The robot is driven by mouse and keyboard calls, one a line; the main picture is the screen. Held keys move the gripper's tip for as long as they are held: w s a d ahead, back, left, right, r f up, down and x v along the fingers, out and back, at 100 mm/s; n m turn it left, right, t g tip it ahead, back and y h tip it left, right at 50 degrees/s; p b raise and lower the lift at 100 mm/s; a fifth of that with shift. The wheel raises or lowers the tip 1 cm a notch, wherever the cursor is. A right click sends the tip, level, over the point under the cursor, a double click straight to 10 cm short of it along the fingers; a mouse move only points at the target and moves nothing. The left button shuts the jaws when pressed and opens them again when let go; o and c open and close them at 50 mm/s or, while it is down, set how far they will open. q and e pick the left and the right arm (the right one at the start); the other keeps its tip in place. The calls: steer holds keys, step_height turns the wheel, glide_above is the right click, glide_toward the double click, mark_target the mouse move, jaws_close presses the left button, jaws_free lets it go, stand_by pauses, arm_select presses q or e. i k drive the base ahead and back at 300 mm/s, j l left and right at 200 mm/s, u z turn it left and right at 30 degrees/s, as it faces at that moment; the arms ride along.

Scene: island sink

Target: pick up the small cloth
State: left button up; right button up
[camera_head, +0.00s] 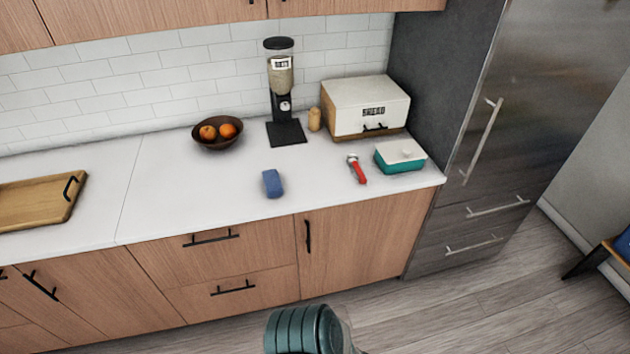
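A small folded blue cloth (272,183) lies on the white countertop (200,195), near its front edge and left of the red-handled tool. Nothing covers it. Neither of my grippers shows in the head view, so whether they are open or shut cannot be seen.
Behind the cloth stand a bowl of oranges (218,133) and a coffee grinder (284,95). To the right are a red-handled tool (358,170), a teal box with white lid (400,156) and a bread box (366,106). A wooden tray (30,202) lies left. Counter around the cloth is clear.

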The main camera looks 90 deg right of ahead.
mark_target(273, 183)
steer(key=z, duration=3.85)
steer(key=u, duration=1.3)
steer(key=i+j+u, duration=0.15)
steer(key=i, duration=0.25)
